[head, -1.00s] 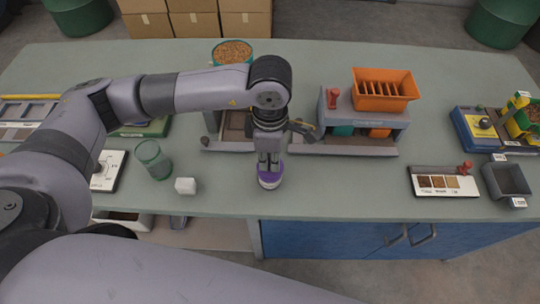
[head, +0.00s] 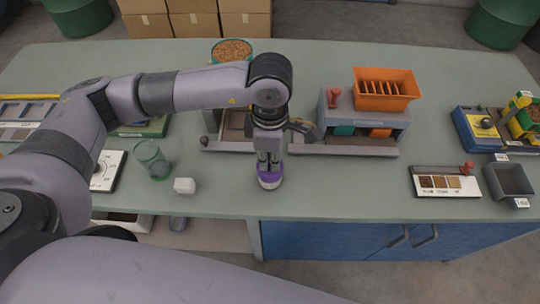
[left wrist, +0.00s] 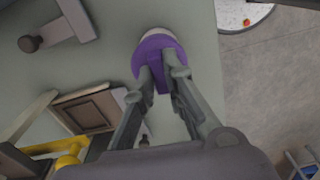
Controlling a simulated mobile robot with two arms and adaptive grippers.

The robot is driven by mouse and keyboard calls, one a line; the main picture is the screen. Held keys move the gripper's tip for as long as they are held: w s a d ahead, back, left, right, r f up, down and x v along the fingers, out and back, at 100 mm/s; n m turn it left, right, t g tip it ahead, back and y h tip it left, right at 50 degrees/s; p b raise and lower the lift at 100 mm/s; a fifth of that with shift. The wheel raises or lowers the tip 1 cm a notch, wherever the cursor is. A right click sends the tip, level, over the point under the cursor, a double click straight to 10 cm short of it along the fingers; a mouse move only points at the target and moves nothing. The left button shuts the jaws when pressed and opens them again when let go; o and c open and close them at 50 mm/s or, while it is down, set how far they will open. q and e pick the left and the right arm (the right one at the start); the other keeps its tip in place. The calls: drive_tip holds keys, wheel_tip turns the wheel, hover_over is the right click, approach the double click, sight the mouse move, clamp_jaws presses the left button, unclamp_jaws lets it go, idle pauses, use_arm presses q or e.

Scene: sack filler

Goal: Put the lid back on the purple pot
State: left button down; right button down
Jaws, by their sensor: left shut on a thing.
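My left gripper (head: 270,167) points down at the front middle of the bench and is shut on the purple lid (left wrist: 158,58). In the left wrist view its two fingers (left wrist: 162,75) hold the lid's raised grip. The pot (head: 271,184) is directly under the lid, with a pale band showing; its pale side also shows past the lid in the left wrist view (left wrist: 157,33). The lid looks level and very close to or touching the pot; I cannot tell whether it is fully seated. My right gripper is not in view.
A green clear cup (head: 152,160) and a white cube (head: 184,186) stand to the left. Behind are a grey station with an orange slotted bin (head: 385,88) and a bowl of brown pellets (head: 232,52). The bench right of the pot is clear up to a sample board (head: 445,182).

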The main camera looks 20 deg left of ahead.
use_arm(q)
drive_tip(key=shift+b, duration=0.45)
drive_tip(key=shift+f, duration=0.1)
idle(0.7)
drive_tip(key=shift+f+b, duration=0.15)
drive_tip(key=shift+b, duration=0.85)
idle(0.5)
idle(0.3)
drive_tip(key=c, duration=1.6)
unclamp_jaws()
drive_tip(key=shift+o, duration=0.6)
drive_tip(key=o, duration=0.4)
